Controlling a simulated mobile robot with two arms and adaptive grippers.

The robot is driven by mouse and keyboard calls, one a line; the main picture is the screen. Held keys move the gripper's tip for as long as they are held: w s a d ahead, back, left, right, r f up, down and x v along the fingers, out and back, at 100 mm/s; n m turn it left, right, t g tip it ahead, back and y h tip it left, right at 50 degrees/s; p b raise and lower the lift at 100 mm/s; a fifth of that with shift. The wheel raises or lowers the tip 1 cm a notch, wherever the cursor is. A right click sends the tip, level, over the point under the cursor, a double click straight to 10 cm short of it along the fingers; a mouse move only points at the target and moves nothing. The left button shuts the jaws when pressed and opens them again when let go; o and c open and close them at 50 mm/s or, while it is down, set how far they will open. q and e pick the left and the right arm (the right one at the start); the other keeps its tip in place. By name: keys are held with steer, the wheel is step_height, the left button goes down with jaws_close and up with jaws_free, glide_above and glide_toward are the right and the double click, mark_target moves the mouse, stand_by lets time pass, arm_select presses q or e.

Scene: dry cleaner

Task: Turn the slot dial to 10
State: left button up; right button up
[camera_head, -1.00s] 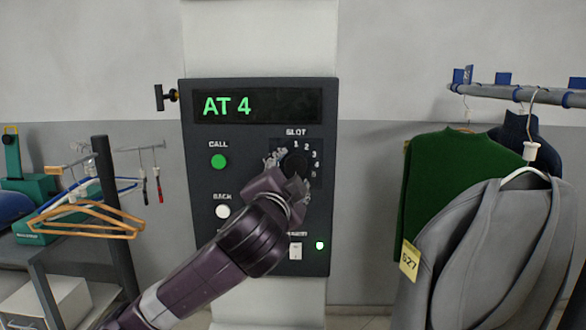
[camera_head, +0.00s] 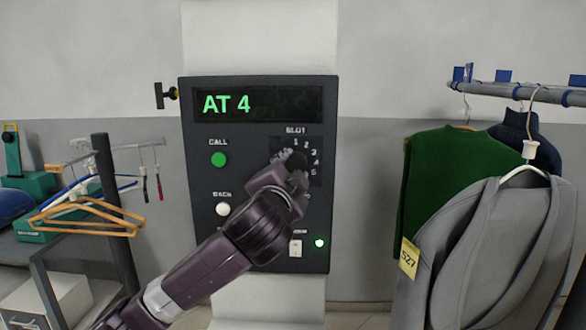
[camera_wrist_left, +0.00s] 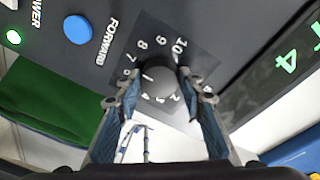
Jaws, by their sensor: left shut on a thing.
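The slot dial (camera_wrist_left: 160,80) is a dark round knob on a black plate with white numbers around it. My left gripper (camera_wrist_left: 158,86) is shut on the dial, one finger on each side. In the head view my left gripper (camera_head: 288,166) covers most of the dial, and small numbers show to its right. The display (camera_head: 257,104) reads "AT 4" in green. My right gripper is out of view.
The dark control panel (camera_head: 198,253) holds a green call button (camera_head: 218,160), a white back button (camera_head: 222,209), a white switch (camera_head: 295,248) and a lit green lamp (camera_head: 319,243). A blue forward button (camera_wrist_left: 77,29) shows in the wrist view. Garments (camera_head: 450,180) hang at right, hangers (camera_head: 85,215) at left.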

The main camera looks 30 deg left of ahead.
arm_select(q)
steer(key=shift+r+m+p, duration=0.25)
steer(key=shift+m+p, duration=0.35)
steer(key=shift+p, duration=0.45)
steer(key=m+g+p, duration=0.1)
steer(key=m+p, duration=0.5)
steer(key=p, duration=0.3)
steer(key=m+g+p, duration=0.1)
steer(key=m+p, duration=0.6)
steer(key=p, duration=0.3)
steer(key=shift+w+d+r+y, duration=0.1)
steer(key=shift+d+r+y, duration=0.1)
steer(key=shift+y, duration=0.2)
steer(key=shift+f+m+p, duration=0.2)
steer(key=shift+m+p, duration=1)
steer(key=shift+y, duration=0.3)
steer(key=o, duration=1.2)
steer(key=shift+c, duration=0.2)
steer(key=v, duration=1.2)
steer(key=shift+r, duration=0.15)
